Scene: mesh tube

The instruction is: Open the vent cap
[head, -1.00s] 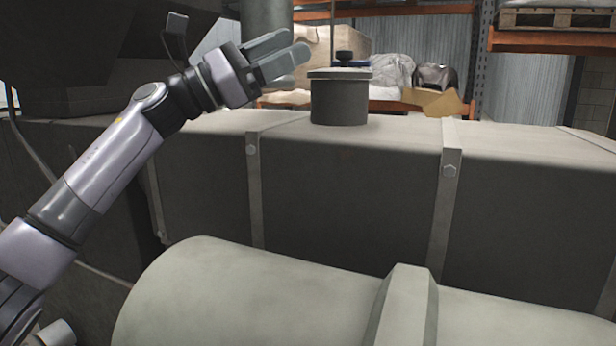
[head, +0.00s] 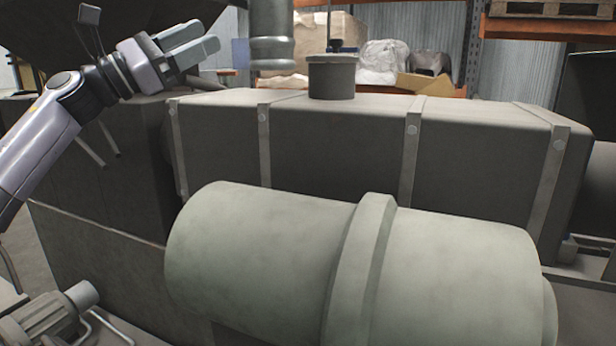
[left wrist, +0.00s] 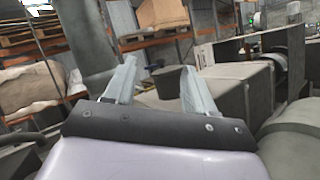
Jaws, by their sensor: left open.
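The vent cap (head: 332,60) is the flat grey lid on a short round neck (head: 331,83) that stands on top of a long grey box-shaped duct. The lid sits level on the neck and looks closed. A small blue and dark fitting (head: 338,46) shows at its top; I cannot tell whether it is on the lid or behind it. My left gripper (head: 207,37) is up and to the left of the cap, open and empty, apart from it. In the left wrist view its fingers (left wrist: 160,68) frame a dark round shape, likely the vent. My right gripper is not in view.
A large pale cylinder (head: 260,250) lies in front of the duct (head: 330,150). A vertical grey pipe (head: 270,35) stands between my left gripper and the cap in the head view. Shelving with wrapped goods and a cardboard box (head: 425,84) is behind.

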